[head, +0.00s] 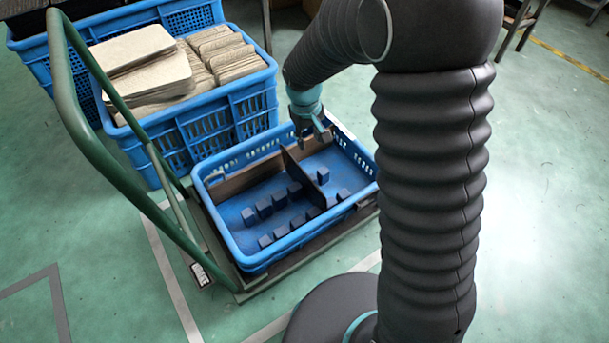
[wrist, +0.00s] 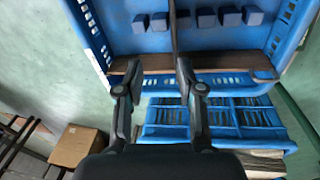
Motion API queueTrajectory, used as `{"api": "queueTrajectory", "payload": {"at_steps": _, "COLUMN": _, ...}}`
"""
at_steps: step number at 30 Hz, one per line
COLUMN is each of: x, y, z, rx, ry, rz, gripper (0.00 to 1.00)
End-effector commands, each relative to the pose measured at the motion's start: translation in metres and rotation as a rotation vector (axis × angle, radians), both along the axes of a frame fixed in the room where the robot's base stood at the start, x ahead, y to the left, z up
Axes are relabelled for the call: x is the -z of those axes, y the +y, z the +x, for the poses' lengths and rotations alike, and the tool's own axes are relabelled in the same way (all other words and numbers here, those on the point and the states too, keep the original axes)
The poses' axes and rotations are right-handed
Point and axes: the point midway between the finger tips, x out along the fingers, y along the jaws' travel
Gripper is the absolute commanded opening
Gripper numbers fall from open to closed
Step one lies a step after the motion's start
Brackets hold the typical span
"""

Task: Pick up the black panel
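The black panel (head: 300,178) is a thin, dark sheet standing on edge across the middle of the blue tray (head: 232,243). In the wrist view the panel (wrist: 174,38) shows nearly edge-on as a narrow dark strip, with its near end in line with the gap between my fingers. My gripper (head: 317,137) is above the far side of the tray, near the panel's far end. In the wrist view my gripper (wrist: 156,95) has its two fingers well apart with nothing between them. Whether a finger touches the panel cannot be told.
Brown strips (wrist: 225,62) line the tray's far wall. Several dark blue blocks (head: 264,208) stand on the tray floor. The tray rests on a cart with a green handle (head: 105,160). A blue crate of stacked tan boards (head: 230,60) stands behind. Open floor lies right.

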Motion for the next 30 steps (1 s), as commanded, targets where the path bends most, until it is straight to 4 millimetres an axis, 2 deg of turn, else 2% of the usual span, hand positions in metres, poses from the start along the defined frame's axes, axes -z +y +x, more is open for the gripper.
{"api": "queueTrajectory", "payload": {"at_steps": 1, "x": 0.017, "y": 0.009, "z": 0.004, "rx": -0.022, "ry": 0.019, "rz": -0.01, "gripper": 0.38}}
{"api": "queueTrajectory", "payload": {"at_steps": 3, "x": 0.035, "y": 0.018, "z": 0.009, "rx": -0.046, "ry": 0.034, "rz": -0.02, "gripper": 0.38}}
{"api": "queueTrajectory", "payload": {"at_steps": 6, "x": 0.054, "y": 0.028, "z": 0.013, "rx": -0.071, "ry": 0.05, "rz": -0.032, "gripper": 0.38}}
{"api": "queueTrajectory", "payload": {"at_steps": 10, "x": 0.069, "y": 0.035, "z": 0.016, "rx": -0.088, "ry": 0.061, "rz": -0.039, "gripper": 0.38}}
{"api": "queueTrajectory", "payload": {"at_steps": 14, "x": 0.084, "y": 0.035, "z": 0.017, "rx": -0.091, "ry": 0.064, "rz": -0.041, "gripper": 0.38}}
{"api": "queueTrajectory", "payload": {"at_steps": 24, "x": 0.141, "y": 0.028, "z": 0.021, "rx": -0.091, "ry": 0.065, "rz": -0.041, "gripper": 0.38}}
{"api": "queueTrajectory", "payload": {"at_steps": 30, "x": 0.156, "y": 0.027, "z": 0.022, "rx": -0.091, "ry": 0.063, "rz": -0.041, "gripper": 0.38}}
